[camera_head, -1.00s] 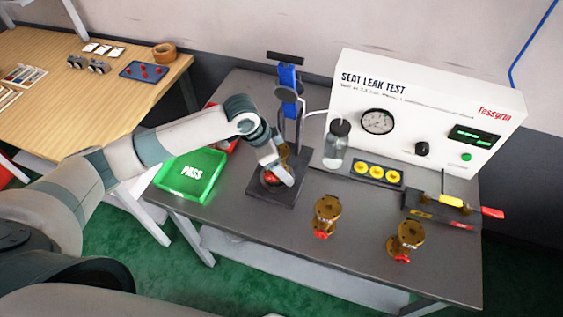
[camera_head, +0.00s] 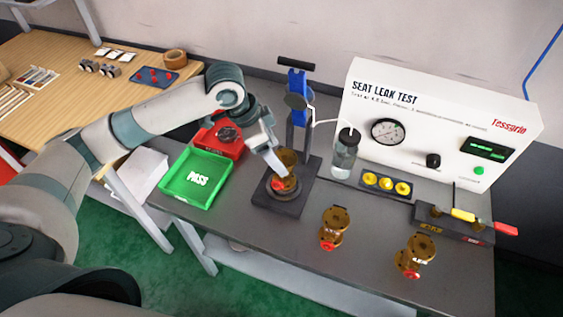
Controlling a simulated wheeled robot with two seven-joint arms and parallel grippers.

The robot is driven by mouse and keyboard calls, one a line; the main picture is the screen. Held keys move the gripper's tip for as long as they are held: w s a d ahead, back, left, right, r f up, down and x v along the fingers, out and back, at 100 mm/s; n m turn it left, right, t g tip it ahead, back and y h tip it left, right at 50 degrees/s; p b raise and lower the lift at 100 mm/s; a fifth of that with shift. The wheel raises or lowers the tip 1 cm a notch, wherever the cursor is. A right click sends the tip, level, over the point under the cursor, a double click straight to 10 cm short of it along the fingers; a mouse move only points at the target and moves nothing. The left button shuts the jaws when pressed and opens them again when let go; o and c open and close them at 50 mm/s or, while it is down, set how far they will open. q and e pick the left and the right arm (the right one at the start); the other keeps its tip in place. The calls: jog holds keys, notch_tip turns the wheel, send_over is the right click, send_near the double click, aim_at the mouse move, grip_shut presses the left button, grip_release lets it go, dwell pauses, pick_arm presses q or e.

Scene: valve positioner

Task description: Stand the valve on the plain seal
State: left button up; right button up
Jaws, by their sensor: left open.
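A brass valve (camera_head: 286,182) with a red part stands upright on the round dark seat of the black test fixture (camera_head: 290,206). It hides most of the seal under it, so I cannot tell the seal's type. My left gripper (camera_head: 279,168) is open at the upper left of this valve, its fingers pointing down; I cannot tell if they touch it. Two more brass valves stand on the grey table, one near the middle (camera_head: 334,228) and one at the front right (camera_head: 417,256). My right gripper is not in view.
A blue clamp (camera_head: 298,95) rises behind the fixture. A green PASS tray (camera_head: 197,178) and a red tray (camera_head: 232,146) holding a dark object are to the left. A bottle (camera_head: 345,153), yellow discs (camera_head: 386,184) and the white leak tester (camera_head: 440,115) stand behind.

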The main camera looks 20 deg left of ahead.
pick_arm(q)
jog(key=shift+v, duration=0.9)
